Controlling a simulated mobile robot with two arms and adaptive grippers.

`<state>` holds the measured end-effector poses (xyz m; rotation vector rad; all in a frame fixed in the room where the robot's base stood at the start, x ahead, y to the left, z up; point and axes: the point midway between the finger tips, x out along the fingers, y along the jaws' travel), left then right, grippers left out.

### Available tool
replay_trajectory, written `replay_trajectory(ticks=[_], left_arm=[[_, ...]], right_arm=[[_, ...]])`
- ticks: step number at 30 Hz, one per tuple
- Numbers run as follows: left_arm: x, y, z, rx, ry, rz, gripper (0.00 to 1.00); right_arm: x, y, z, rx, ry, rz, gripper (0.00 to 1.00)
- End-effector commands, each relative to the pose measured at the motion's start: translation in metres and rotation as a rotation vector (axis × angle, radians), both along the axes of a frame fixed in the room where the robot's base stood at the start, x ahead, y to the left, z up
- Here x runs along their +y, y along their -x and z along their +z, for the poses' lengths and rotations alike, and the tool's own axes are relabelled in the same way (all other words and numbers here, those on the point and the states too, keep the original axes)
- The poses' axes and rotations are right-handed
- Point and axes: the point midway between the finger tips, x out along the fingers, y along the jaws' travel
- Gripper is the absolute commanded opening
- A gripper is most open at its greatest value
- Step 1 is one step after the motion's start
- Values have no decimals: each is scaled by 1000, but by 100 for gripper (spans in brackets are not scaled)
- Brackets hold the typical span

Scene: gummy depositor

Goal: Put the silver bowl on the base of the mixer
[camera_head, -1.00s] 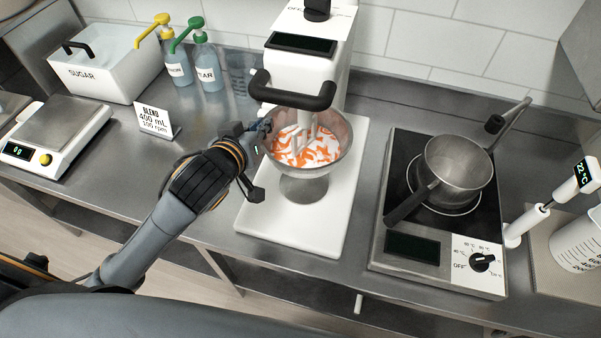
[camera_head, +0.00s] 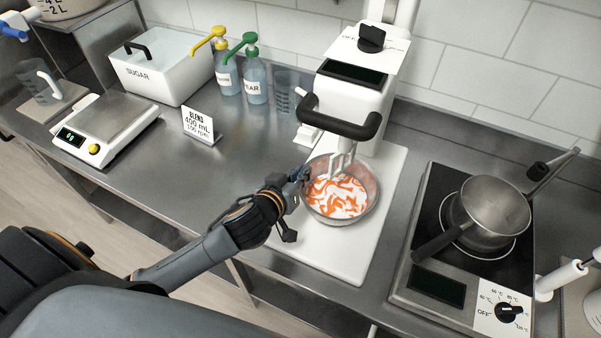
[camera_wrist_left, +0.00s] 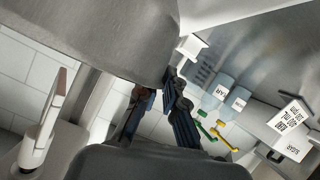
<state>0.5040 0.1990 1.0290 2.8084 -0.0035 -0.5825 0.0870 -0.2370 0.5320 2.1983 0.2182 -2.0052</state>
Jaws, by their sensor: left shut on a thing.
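The silver bowl (camera_head: 366,207) holds a white mixture with orange streaks. It is upright over the white base (camera_head: 335,262) of the mixer, in front of the mixer's column. I cannot tell for sure whether its underside touches the base. The mixer's beater (camera_head: 342,163) hangs over the back part of the bowl. My left gripper (camera_head: 301,176) is shut on the left rim of the bowl. In the left wrist view the bowl's outer wall (camera_wrist_left: 95,30) fills the top, and the fingers (camera_wrist_left: 165,88) meet its edge. My right gripper is not in view.
Right of the mixer, a saucepan (camera_head: 492,206) stands on a hot plate (camera_head: 423,284). Left are a scale (camera_head: 105,125), a sugar box (camera_head: 165,80), a blend sign (camera_head: 201,126) and two pump bottles (camera_head: 255,82).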

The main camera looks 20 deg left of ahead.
Motion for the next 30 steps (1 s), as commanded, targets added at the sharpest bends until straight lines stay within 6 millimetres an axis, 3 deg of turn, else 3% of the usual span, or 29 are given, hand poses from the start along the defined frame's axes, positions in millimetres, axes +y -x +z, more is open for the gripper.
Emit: replay_trajectory(ticks=[1, 4, 16, 20, 29, 30], left_arm=[[0, 0, -1, 1, 0, 0, 12], [0, 0, 0, 1, 0, 0, 31], [0, 6, 1, 2, 0, 0, 31], [1, 24, 7, 3, 2, -1, 31], [5, 86, 33, 3, 2, 0, 31], [6, 91, 40, 5, 2, 0, 31]], right_arm=[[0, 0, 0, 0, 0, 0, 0], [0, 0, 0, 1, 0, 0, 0], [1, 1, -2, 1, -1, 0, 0], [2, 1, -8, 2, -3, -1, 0], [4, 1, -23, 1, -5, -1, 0], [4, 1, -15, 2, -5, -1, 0]])
